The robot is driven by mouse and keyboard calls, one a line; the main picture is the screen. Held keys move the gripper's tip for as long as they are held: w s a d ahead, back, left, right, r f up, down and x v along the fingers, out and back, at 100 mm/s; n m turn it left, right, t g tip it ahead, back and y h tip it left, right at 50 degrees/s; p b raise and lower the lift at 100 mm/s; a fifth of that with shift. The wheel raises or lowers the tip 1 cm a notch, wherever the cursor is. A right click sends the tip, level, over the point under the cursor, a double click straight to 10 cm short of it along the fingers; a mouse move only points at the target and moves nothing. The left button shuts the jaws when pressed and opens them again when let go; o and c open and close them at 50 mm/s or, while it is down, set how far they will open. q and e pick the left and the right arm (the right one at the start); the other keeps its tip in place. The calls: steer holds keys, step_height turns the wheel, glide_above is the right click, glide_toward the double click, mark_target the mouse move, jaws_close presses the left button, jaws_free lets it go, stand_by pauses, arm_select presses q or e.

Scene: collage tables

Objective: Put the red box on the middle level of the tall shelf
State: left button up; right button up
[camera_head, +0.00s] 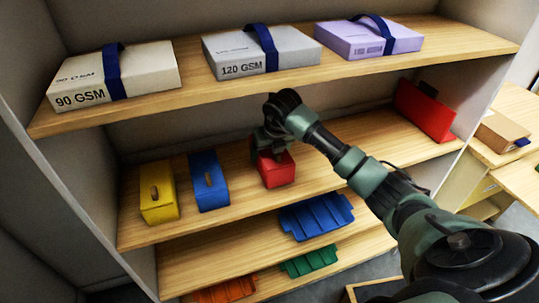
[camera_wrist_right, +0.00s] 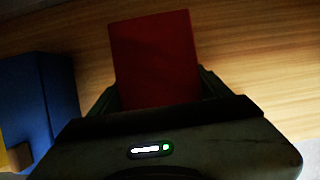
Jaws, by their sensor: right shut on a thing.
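The tall shelf (camera_head: 357,139) has several wooden levels. The red box (camera_head: 277,172) is at its middle level, right of the blue box (camera_head: 209,183) and the yellow box (camera_head: 157,191). My right gripper (camera_head: 268,148) is shut on the red box, reaching it from above and behind in the head view. In the right wrist view the red box (camera_wrist_right: 156,60) is between the fingers of my right gripper (camera_wrist_right: 158,92), over the wood. I cannot tell whether the box touches the board. My left gripper is not in view.
Paper packs stand on the top level, including a white pack (camera_head: 145,76) and a purple pack (camera_head: 369,40). A red upright item (camera_head: 425,112) stands at the right end of the middle level. Blue (camera_head: 316,216), green and orange trays lie lower. Bare board lies right of the red box.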

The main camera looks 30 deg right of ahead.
steer(key=shift+f, duration=0.95)
steer(key=o, duration=1.5)
steer(key=shift+c, duration=0.2)
steer(key=shift+s+r, duration=0.2)
steer(key=shift+r, duration=0.2)
steer(key=v, duration=0.2)
steer(key=s+b+v, duration=0.1)
steer(key=v, duration=0.1)
steer(key=shift+a+f, duration=0.1)
steer(key=s+b, duration=0.1)
steer(key=s, duration=0.2)
steer(key=s+a+b, duration=0.1)
steer(key=s, duration=0.2)
steer(key=s+a+b, duration=0.1)
steer(key=s, duration=0.3)
steer(key=shift+a, duration=0.2)
steer(key=shift+s+a, duration=0.15)
steer(key=shift+s, duration=0.3)
